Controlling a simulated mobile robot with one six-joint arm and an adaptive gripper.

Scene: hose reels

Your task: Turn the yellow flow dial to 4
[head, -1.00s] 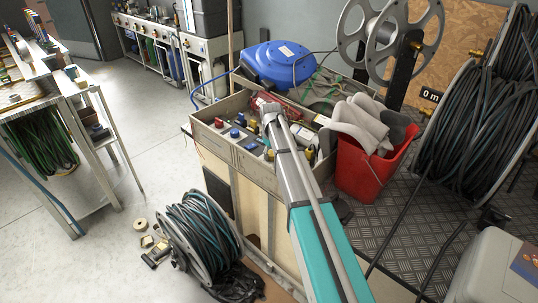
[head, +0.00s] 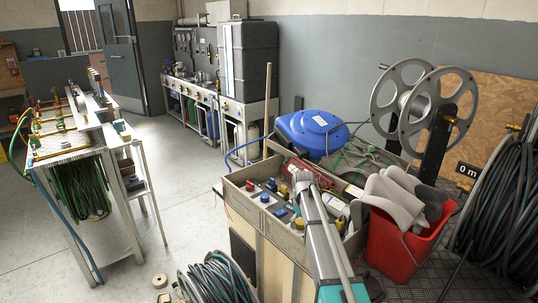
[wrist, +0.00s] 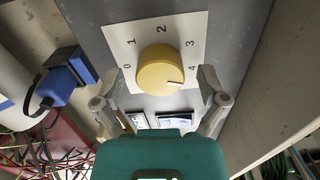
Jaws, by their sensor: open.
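The yellow flow dial (wrist: 160,68) sits on a white plate (wrist: 198,24) marked 0 to 4. My gripper (wrist: 158,76) is open, with one finger on each side of the dial. Gaps show between both fingers and the dial in the wrist view.
A blue plug or connector (wrist: 68,72) lies left of the dial. The crate holds several small coloured fittings. A blue hose reel (head: 312,132) stands behind, and a red bucket (head: 395,250) with grey gloves (head: 395,200) stands close to the right.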

